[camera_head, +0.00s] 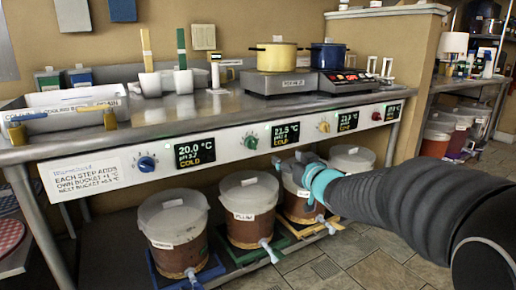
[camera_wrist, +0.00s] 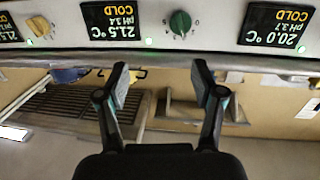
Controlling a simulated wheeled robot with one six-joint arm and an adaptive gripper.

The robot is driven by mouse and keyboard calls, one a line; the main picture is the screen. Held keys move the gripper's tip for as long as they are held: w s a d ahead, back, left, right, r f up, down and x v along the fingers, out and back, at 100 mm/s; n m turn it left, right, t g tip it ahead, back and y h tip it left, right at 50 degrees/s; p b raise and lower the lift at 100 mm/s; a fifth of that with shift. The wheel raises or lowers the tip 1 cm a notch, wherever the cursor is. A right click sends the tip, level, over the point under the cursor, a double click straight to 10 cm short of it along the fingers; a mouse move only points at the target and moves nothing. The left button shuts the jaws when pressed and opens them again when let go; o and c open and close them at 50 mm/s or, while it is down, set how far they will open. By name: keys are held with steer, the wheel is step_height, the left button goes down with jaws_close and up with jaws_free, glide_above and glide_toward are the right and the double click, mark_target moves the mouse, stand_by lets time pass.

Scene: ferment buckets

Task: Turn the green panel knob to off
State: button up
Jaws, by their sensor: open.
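The green knob (camera_head: 251,142) is on the white front panel, between the 20.0 °C display and the 21.5 °C display. In the wrist view, which is upside down, the green knob (camera_wrist: 180,22) is at the top, right of centre. Its setting is too small to read. My gripper (camera_wrist: 160,78) is open and empty, with its two fingers apart. The knob lies beyond the fingertips, not touched by them. In the head view my gripper (camera_head: 303,166) is below the panel, in front of the buckets and right of the green knob.
The panel (camera_head: 110,168) also has a blue knob (camera_head: 146,163), a yellow knob (camera_head: 324,126) and a red knob (camera_head: 376,116). Lidded buckets (camera_head: 174,222) stand below on coloured trays.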

mark_target(254, 144)
steer(key=w+a, duration=0.3)
steer(key=w, duration=0.1)
steer(key=w+a+y, duration=0.1)
steer(key=w+a, duration=0.3)
steer(key=w+a+n+y, duration=0.1)
steer(key=w+a, duration=0.2)
steer(key=w, duration=0.1)
steer(key=shift+w+a+f+g, duration=0.2)
steer(key=shift+f+g, duration=0.1)
steer(key=c, duration=1.1)
